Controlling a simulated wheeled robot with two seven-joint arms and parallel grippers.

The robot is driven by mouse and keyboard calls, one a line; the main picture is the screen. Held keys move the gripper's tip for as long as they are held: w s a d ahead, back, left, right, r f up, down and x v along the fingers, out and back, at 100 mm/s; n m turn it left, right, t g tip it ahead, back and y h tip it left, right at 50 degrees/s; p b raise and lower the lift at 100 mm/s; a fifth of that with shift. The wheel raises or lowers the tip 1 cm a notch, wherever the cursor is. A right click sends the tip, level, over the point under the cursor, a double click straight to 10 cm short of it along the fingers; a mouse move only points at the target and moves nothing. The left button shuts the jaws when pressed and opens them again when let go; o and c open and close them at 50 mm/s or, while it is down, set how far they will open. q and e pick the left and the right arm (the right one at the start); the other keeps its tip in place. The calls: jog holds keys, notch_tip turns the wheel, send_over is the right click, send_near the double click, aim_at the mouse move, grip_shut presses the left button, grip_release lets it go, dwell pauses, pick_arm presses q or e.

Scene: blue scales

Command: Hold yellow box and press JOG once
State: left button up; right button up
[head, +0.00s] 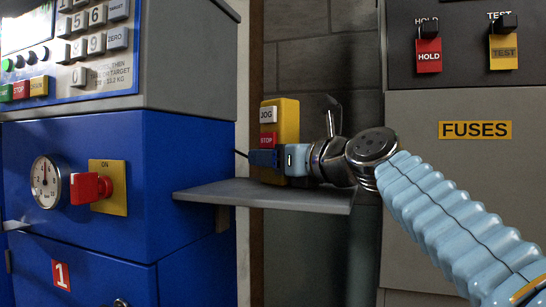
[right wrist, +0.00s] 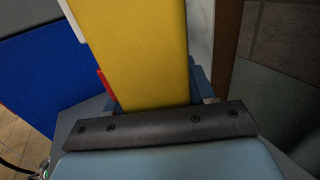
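The yellow box (head: 289,117) stands upright on a grey shelf (head: 270,196). Its left-facing side carries a white JOG button (head: 267,115) above a red STOP button (head: 267,140). My right gripper (head: 277,158) reaches in from the right at the box's lower part. One blue finger lies across the face below STOP. In the right wrist view the box (right wrist: 140,50) fills the space between the fingers (right wrist: 155,90), which look closed against its sides. A red button edge (right wrist: 104,84) shows there beside one finger. My left gripper is not in view.
A blue scale cabinet (head: 140,240) with keypad, round gauge (head: 46,182) and red knob (head: 90,187) stands at left. A grey panel (head: 425,180) with HOLD and TEST switches and a FUSES label is at right. A brick wall is behind.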

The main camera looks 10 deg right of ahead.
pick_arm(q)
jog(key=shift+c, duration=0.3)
pick_arm(e)
jog(key=c, duration=0.7)
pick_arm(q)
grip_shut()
pick_arm(e)
jog(key=shift+o, duration=0.2)
dwell(0.6)
